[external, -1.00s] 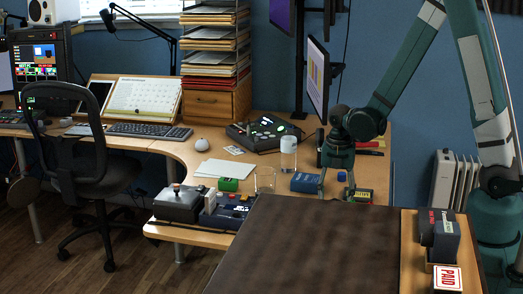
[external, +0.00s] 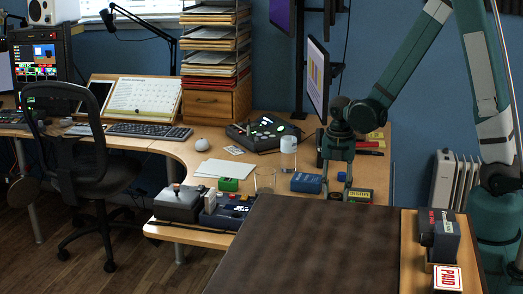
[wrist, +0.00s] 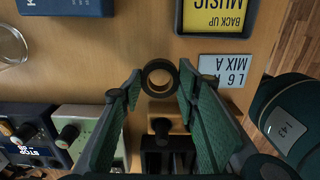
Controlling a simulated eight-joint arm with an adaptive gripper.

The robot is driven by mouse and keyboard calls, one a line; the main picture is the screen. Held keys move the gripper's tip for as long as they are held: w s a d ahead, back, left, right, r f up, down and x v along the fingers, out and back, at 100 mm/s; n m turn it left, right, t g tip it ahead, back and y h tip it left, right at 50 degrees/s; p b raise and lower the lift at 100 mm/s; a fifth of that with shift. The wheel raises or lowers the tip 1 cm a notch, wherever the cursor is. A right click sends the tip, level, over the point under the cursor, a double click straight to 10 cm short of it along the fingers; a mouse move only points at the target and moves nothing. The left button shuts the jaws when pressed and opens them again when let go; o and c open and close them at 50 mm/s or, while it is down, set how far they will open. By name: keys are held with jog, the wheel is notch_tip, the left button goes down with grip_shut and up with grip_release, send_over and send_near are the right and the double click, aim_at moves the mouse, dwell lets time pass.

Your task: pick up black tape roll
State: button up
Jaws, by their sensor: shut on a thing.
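The black tape roll (wrist: 160,77) is a dark ring with a tan inner rim, seen in the wrist view between my fingertips. My gripper (wrist: 158,83) is shut on it, one finger at each side. The desk shows through its middle; whether it touches the desk I cannot tell. In the external view my gripper (external: 336,194) points down at the desk's right part, just behind the dark brown surface.
Near my gripper are a blue box (external: 306,183), a yellow-labelled black case (wrist: 217,16), a white label card (wrist: 224,70) and a green box (wrist: 88,125). A monitor (external: 317,80) rises behind.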

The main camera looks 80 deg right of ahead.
notch_tip(320, 180, up, 7)
jog(key=p, duration=0.1)
jog(key=shift+p, duration=0.4)
jog(key=shift+r, duration=0.1)
dwell(0.4)
